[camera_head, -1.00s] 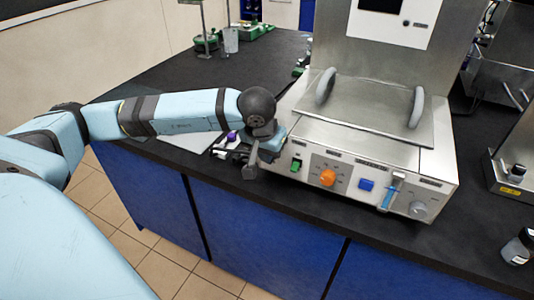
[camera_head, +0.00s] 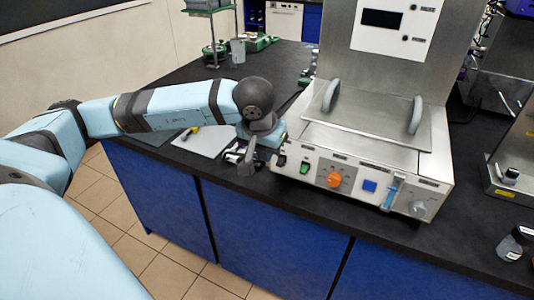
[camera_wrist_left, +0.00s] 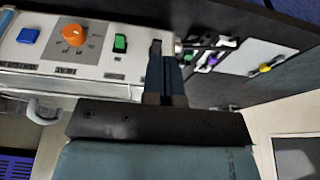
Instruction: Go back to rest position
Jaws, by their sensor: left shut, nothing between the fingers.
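My left arm reaches in from the left in the head view. Its gripper (camera_head: 246,166) points down over the black bench, just left of the steel bioreactor unit's front panel (camera_head: 350,182). It is shut and empty. In the left wrist view the closed fingers (camera_wrist_left: 157,50) sit beside the panel's green switch (camera_wrist_left: 120,43); the orange knob (camera_wrist_left: 75,34) and blue button (camera_wrist_left: 28,36) are farther left. I cannot tell whether the fingers touch the panel's edge. My right gripper is in neither view.
A white sheet (camera_head: 205,143) with a yellow-and-black item lies left of the gripper on the black bench (camera_head: 170,88). Small purple and green items (camera_wrist_left: 212,60) lie by the fingers. A dark-capped jar (camera_head: 512,247) stands at the right.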

